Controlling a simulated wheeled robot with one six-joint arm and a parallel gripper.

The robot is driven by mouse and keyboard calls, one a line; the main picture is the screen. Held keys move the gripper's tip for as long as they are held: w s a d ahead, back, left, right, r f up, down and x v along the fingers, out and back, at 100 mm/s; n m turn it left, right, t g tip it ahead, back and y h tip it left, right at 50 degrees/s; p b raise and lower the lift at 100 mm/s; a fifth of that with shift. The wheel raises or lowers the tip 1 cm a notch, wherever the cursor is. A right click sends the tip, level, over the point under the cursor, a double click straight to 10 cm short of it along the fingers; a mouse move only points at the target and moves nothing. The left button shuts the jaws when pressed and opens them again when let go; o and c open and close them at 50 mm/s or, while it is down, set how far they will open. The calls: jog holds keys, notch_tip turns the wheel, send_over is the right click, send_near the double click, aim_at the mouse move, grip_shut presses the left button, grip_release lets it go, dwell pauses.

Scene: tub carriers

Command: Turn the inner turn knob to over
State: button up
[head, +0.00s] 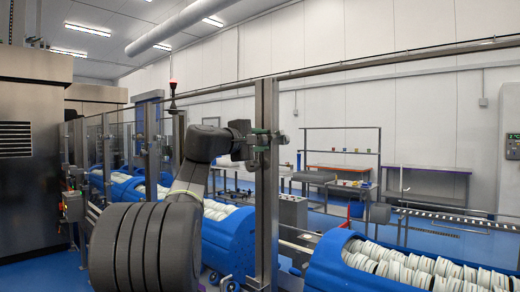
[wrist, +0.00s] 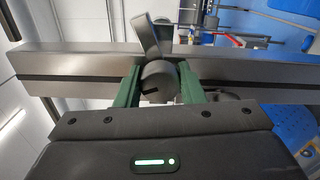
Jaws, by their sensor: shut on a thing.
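In the wrist view, a grey turn knob (wrist: 158,82) with a dark slot in its round face sits on a steel post (wrist: 60,68). A flat metal piece (wrist: 149,38) sticks up beyond it, tilted a little. My gripper (wrist: 159,70) is shut on the knob, one green finger on each side. In the head view, my gripper (head: 261,140) is at the upper part of the upright steel post (head: 266,210). The knob is too small and covered there to make out. Whether it is the inner knob, I cannot tell.
A glass fence with steel posts (head: 153,150) runs along the left. Blue tub carriers (head: 232,243) full of white tubs stand behind the post and at the right (head: 345,275). Work tables (head: 430,182) stand further back. A steel cabinet (head: 30,150) is at the left.

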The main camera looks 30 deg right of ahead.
jog(key=shift+f+m+b, duration=0.15)
jog(key=shift+m+b, duration=0.95)
jog(key=shift+m, duration=1.1)
jog(key=o, duration=1)
jog(key=b+v, duration=0.3)
jog(key=v, duration=1.1)
jog(key=shift+d, duration=0.1)
